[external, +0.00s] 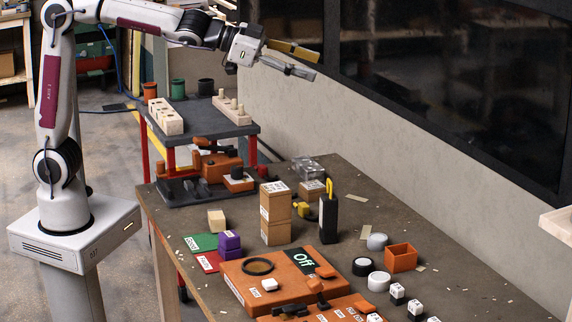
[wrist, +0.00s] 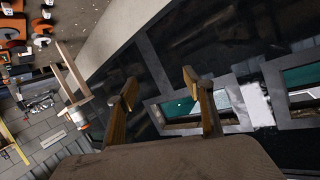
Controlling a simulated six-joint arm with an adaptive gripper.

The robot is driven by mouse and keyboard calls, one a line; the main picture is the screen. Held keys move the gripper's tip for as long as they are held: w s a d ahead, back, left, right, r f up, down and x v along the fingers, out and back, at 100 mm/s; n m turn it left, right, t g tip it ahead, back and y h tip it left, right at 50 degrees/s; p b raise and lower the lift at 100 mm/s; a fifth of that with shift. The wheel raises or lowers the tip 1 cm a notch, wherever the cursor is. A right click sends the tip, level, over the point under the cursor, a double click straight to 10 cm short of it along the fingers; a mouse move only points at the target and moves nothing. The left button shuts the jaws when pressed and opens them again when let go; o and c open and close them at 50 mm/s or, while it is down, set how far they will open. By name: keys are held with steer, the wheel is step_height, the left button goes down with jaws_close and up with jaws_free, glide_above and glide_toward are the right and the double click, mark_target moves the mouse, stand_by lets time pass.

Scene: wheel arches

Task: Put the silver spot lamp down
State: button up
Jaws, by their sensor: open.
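My gripper (external: 315,65) is raised high above the far part of the table, near the dark window, its fingers pointing right. In the wrist view its two fingers (wrist: 160,85) stand wide apart with nothing between them. A short silver-grey round piece (external: 377,241) rests on the table, left of and behind the orange open box; it may be the silver spot lamp, but it is too small to be sure. My gripper is far above it and touches nothing.
Near it stand an orange open box (external: 402,257), a black round piece (external: 362,266) and a white one (external: 379,282). An orange panel (external: 240,283), stacked tan boxes (external: 275,230) and a black block (external: 329,218) crowd the table (external: 470,288). Its right side is mostly clear.

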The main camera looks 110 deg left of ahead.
steer(key=s+d+f+g+h, duration=0.1)
steer(key=s+d+f, duration=0.5)
steer(key=s, duration=0.6)
steer(key=s+d+f+g+h, duration=0.2)
steer(key=s+d+f+g, duration=0.2)
steer(key=s, duration=0.9)
steer(key=s+d+f+g+h, duration=0.1)
steer(key=s+d+f+g, duration=0.1)
steer(key=s+d+f, duration=0.7)
steer(key=s, duration=0.4)
steer(key=shift+d+f+m+g+h, duration=0.25)
steer(key=shift+d+m+g+h, duration=0.05)
steer(key=shift+m+g+h, duration=0.1)
